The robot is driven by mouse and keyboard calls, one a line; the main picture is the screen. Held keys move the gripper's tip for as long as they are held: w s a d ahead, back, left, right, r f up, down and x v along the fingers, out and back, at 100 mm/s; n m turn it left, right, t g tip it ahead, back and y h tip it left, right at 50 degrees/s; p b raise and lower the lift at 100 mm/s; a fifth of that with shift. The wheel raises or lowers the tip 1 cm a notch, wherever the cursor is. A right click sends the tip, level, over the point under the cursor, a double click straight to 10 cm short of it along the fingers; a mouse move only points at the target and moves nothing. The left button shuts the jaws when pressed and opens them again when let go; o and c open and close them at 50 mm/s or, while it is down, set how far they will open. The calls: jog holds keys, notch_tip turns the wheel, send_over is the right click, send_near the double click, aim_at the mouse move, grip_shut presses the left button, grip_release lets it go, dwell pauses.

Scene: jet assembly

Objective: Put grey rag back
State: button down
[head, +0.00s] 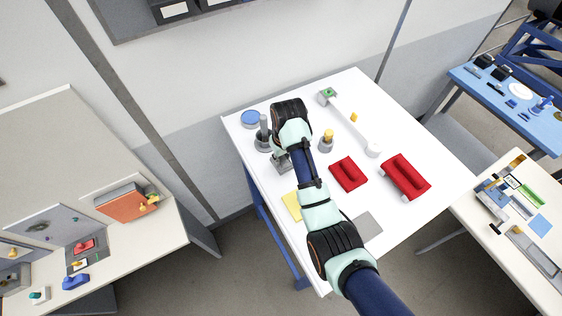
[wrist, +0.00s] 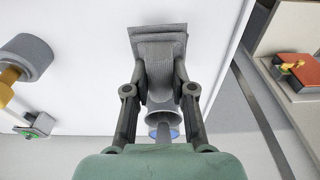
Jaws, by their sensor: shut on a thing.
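The grey rag (wrist: 157,50) is a folded, ribbed grey cloth pinched between the two fingers of my gripper (wrist: 160,92) in the wrist view. Its flat, wider end spreads beyond the fingertips over the white table. In the head view my gripper (head: 282,164) is over the left part of the white table (head: 400,150), and the rag is mostly hidden there by my arm. Whether the rag touches the tabletop I cannot tell. A flat grey square (head: 366,227) lies near the table's front edge, right of my forearm.
A grey cup (head: 264,144) with a rod and a blue disc (head: 250,118) stand behind my gripper. A grey and gold cylinder (head: 327,142) stands to its right. A yellow square (head: 291,206), red trays (head: 348,174) and a white link part (head: 352,125) lie on the table.

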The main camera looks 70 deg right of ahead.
aim_at(283, 158)
jog(key=shift+f, duration=1.65)
jog(key=c, duration=1)
grip_release()
jog(key=shift+s+a+r, duration=0.1)
jog(key=shift+s+r, duration=0.05)
jog(key=shift+r, duration=1.15)
jog(key=shift+s+a+r, duration=0.1)
jog(key=shift+a+r, duration=0.05)
jog(key=shift+r, duration=1.15)
jog(key=shift+s+a+r, duration=0.1)
jog(key=shift+s+r, duration=0.05)
jog(key=shift+r, duration=1.15)
